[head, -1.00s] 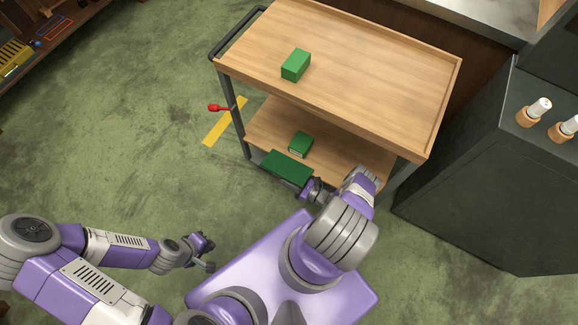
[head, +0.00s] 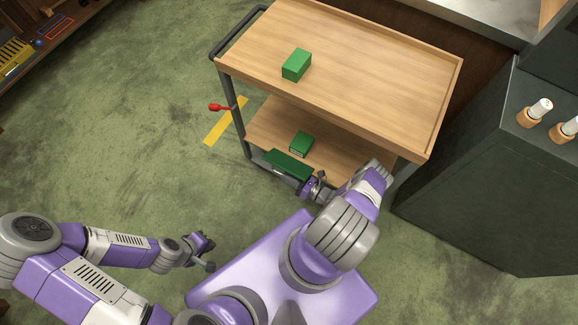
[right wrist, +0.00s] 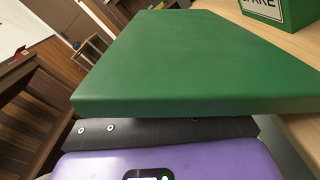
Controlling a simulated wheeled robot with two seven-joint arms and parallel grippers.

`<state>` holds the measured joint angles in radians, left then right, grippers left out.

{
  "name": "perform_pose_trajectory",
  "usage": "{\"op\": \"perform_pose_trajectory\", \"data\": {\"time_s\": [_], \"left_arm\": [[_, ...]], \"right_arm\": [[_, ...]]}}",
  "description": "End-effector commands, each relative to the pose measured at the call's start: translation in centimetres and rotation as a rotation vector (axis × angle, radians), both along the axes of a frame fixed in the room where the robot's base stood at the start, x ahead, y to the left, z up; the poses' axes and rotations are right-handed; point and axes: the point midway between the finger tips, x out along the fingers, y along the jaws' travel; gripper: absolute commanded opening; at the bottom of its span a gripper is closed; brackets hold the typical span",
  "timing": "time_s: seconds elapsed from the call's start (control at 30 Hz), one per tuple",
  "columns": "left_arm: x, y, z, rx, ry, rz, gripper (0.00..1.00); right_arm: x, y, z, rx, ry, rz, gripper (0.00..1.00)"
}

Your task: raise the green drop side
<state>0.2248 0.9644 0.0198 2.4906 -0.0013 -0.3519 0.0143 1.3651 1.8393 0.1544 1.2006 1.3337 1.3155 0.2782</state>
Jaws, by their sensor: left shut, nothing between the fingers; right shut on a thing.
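The green drop side (head: 288,165) is a flat panel at the front edge of the cart's lower shelf (head: 345,155). It stands tilted, seen at a slant from above. My right gripper (head: 311,186) is shut on the panel at its right end. In the right wrist view the green drop side (right wrist: 185,60) fills the middle, just beyond the gripper's dark part; the fingertips are hidden there. My left gripper (head: 209,256) is shut and empty, over the floor to the left of my base, apart from the cart.
A green box (head: 301,143) sits on the lower shelf behind the panel; it also shows in the right wrist view (right wrist: 278,12). Another green box (head: 296,65) stands on the top shelf (head: 370,70). A red lever (head: 216,107) sticks out at the cart's left. A dark cabinet (head: 480,180) stands at right.

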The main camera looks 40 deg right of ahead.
Motion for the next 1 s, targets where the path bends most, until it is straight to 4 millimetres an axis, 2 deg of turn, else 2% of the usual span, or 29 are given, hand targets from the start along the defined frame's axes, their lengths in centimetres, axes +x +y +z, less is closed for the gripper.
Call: {"op": "perform_pose_trajectory", "data": {"time_s": [0.07,0.1,0.23,0.57,1.0], "left_arm": [[0.0,0.0,0.0,0.0,0.0,0.0,0.0],[0.0,0.0,0.0,0.0,0.0,0.0,0.0],[0.0,0.0,0.0,0.0,0.0,0.0,0.0],[0.0,0.0,0.1,0.0,0.0,0.0,0.0],[0.0,0.0,0.5,0.0,0.0,0.0,0.0]], "right_arm": [[-0.2,0.6,0.2,0.008,-0.006,0.011,0.0],[-0.2,0.6,0.2,0.008,-0.006,0.011,0.19],[-0.2,0.5,0.1,0.006,-0.005,0.01,0.38],[-0.4,0.1,0.1,0.001,-0.003,0.005,0.38],[-6.4,-2.3,0.0,0.002,-0.003,0.005,0.38]]}}
